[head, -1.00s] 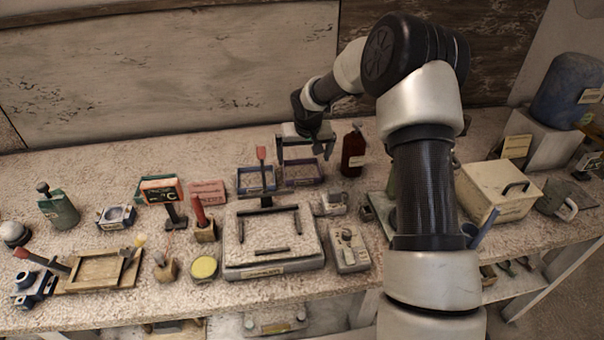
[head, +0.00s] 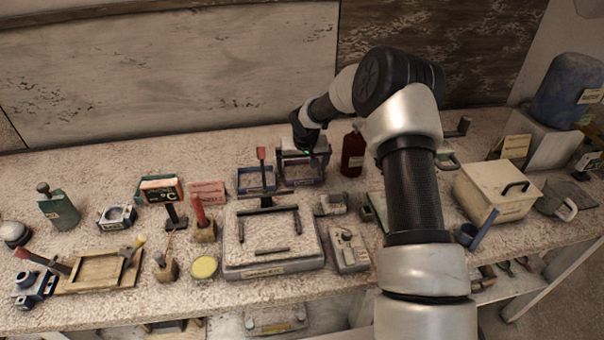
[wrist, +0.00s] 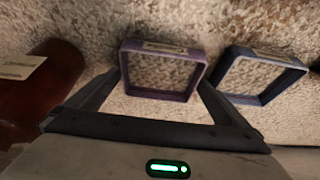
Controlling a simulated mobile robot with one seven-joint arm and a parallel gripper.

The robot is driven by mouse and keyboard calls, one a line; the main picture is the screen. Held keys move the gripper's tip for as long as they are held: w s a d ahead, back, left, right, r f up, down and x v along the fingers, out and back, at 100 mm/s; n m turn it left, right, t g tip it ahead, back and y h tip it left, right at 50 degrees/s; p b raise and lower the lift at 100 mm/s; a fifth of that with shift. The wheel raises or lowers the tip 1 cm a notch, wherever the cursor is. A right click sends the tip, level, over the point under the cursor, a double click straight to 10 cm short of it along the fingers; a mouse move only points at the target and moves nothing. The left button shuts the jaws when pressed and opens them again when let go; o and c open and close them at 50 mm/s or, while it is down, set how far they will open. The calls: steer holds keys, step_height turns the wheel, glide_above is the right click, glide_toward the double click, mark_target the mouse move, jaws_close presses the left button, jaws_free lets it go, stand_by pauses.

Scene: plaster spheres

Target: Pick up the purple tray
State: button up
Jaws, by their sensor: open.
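The purple tray (wrist: 161,95) is a small square frame with a pale label on its far rim, flat on the speckled counter. In the head view the purple tray (head: 300,181) is partly hidden behind my gripper. My gripper (head: 300,168) is over it, pointing down. In the wrist view my gripper (wrist: 160,92) is open, with one finger at each side of the tray's near part. I cannot tell whether the fingers touch it. Nothing is held.
A blue tray (wrist: 258,75) sits close on one side of the purple tray, also in the head view (head: 257,192). A dark red bottle (wrist: 40,88) stands on the other side (head: 353,152). A grey platform (head: 272,268) lies in front.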

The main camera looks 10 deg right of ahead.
steer(key=shift+f+b, duration=0.2)
steer(key=shift+b, duration=0.15)
stand_by(0.4)
steer(key=c, duration=0.8)
